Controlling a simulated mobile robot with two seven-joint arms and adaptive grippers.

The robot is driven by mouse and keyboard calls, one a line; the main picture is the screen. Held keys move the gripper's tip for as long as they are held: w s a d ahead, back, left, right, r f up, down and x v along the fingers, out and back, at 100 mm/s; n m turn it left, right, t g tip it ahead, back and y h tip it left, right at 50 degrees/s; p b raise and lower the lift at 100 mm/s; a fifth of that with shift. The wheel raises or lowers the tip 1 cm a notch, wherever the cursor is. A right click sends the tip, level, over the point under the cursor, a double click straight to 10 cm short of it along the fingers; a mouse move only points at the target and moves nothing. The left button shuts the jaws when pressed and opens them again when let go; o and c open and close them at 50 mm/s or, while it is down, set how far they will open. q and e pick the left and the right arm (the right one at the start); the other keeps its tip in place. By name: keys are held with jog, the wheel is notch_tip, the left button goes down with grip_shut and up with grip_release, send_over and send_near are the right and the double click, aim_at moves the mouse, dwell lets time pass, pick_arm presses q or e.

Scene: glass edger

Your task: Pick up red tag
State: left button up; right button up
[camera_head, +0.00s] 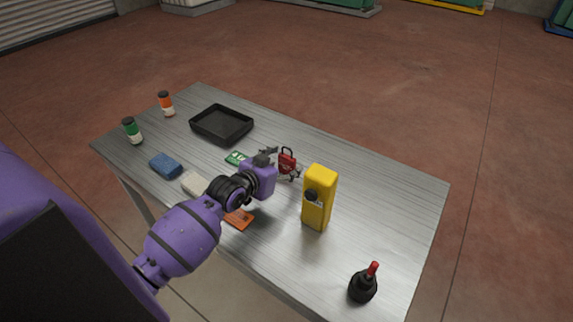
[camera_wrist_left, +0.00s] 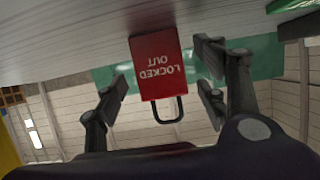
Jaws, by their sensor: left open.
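A red padlock-shaped tag (camera_head: 287,161) with a dark shackle stands on the metal table. In the left wrist view the red tag (camera_wrist_left: 157,65) appears upside down and reads "LOCKED OUT". My left gripper (camera_head: 281,165) is open, with one finger on each side of the red tag. In the wrist view a gap shows between the tag and the fingers (camera_wrist_left: 162,84). A flat orange-red card (camera_head: 239,219) lies near the table's front edge, partly behind my left arm. My right gripper is not in view.
A yellow box (camera_head: 319,199) with a black knob stands close right of the gripper. A green card (camera_head: 235,158), black tray (camera_head: 221,139), blue block (camera_head: 165,166) and pale block (camera_head: 193,183) lie leftward. Two bottles (camera_head: 132,131) stand far left; a black red-topped object (camera_head: 362,286) stands front right.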

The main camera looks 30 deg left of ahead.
pick_arm(q)
jog(key=shift+x, duration=1.1)
jog(key=shift+r, duration=0.1)
jog(key=c, duration=1.3)
jog(key=shift+c, duration=0.2)
jog(key=shift+r, duration=0.15)
